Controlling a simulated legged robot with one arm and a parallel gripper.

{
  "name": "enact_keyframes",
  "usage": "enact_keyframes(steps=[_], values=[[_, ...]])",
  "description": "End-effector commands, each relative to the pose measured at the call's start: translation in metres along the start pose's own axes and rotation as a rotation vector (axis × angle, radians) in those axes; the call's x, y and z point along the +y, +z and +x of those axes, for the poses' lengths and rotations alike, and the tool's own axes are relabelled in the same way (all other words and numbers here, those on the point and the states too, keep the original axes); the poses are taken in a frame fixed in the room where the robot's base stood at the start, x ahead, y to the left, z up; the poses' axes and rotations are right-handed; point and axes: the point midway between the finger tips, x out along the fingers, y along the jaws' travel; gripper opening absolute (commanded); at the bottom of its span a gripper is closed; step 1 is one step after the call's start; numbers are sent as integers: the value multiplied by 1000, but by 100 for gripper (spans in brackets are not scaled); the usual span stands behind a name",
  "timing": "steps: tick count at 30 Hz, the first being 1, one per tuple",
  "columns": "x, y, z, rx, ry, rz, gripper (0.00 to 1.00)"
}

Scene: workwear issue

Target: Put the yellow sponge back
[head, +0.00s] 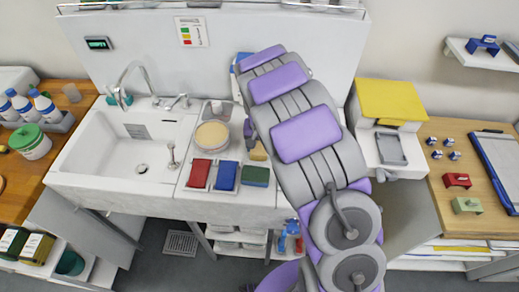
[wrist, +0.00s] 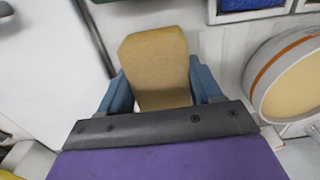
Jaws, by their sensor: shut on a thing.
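The yellow sponge (wrist: 155,60) is between the two blue fingers of my gripper (wrist: 157,88) in the wrist view; the fingers press on its sides. In the head view a part of the yellow sponge (head: 258,152) shows at the left edge of my arm, above the green sponge (head: 255,176). My arm hides most of the gripper there. A red sponge (head: 199,173) and a blue sponge (head: 226,176) lie in a row left of the green one, on the drainer beside the sink. I cannot tell whether the yellow sponge touches the surface below.
A round tan dish (head: 212,135) stands behind the red and blue sponges. The white sink basin (head: 112,170) and tap (head: 138,80) are to the left. In the wrist view a round rimmed dish (wrist: 262,75) is close on the right.

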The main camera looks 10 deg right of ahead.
Motion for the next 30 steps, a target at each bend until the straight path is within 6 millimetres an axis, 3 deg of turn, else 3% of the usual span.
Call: enact_keyframes(steps=[4,14,15,23,30], values=[[0,-1,20,1,1,-1,31],[1,-1,21,2,-1,0,31],[1,-1,22,2,-1,0,66],[0,-1,22,2,0,0,90],[0,-1,22,2,0,0,90]])
